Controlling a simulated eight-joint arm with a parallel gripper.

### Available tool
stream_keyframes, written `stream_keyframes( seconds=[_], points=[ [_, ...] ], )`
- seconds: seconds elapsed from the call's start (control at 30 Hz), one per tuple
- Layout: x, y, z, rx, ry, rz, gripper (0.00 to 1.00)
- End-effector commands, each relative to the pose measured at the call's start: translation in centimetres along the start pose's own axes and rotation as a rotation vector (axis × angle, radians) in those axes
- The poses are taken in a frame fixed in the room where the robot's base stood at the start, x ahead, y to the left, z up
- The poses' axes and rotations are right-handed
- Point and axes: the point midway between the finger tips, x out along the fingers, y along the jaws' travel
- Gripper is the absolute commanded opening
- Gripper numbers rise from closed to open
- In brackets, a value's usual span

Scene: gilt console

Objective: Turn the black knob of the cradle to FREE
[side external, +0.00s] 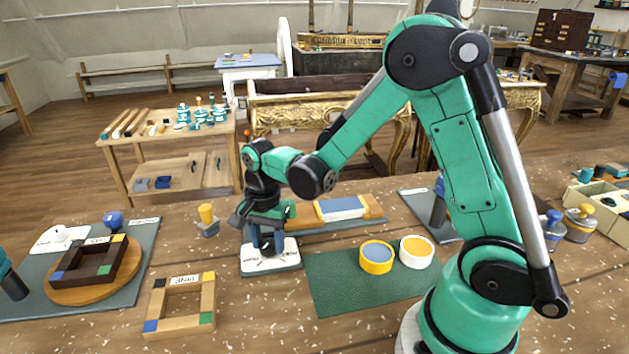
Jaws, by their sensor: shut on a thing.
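My gripper (267,248) points straight down at the middle of the work table, over a small white plate (286,262) with faint markings. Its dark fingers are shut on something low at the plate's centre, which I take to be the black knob. The fingers hide most of the knob, so I cannot read which way it points. The markings on the plate are too small to read. A blue and white block (341,207) lies on a wooden holder just behind and to the right of my gripper.
A wooden frame with coloured corners (181,323) lies at front left. A darker frame (82,272) sits on a round board at far left. A yellow-topped piece (206,214) stands close left of my gripper.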

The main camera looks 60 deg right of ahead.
Motion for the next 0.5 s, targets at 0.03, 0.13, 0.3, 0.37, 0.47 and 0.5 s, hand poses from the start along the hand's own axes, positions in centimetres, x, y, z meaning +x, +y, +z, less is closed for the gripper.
stream_keyframes(
  seconds=[0.03, 0.13, 0.3, 0.37, 0.47, 0.5],
  points=[
    [-0.03, 0.04, 0.0, -0.015, 0.0, 0.002, 0.0],
    [-0.02, 0.04, -0.01, -0.064, 0.0, 0.002, 0.0],
    [-0.02, 0.04, -0.01, -0.186, -0.001, 0.002, 0.0],
    [-0.02, 0.04, -0.02, -0.238, -0.001, 0.002, 0.0],
    [-0.02, 0.04, -0.02, -0.333, -0.001, 0.002, 0.0],
    [-0.02, 0.05, -0.02, -0.371, -0.001, 0.002, 0.0]
  ],
)
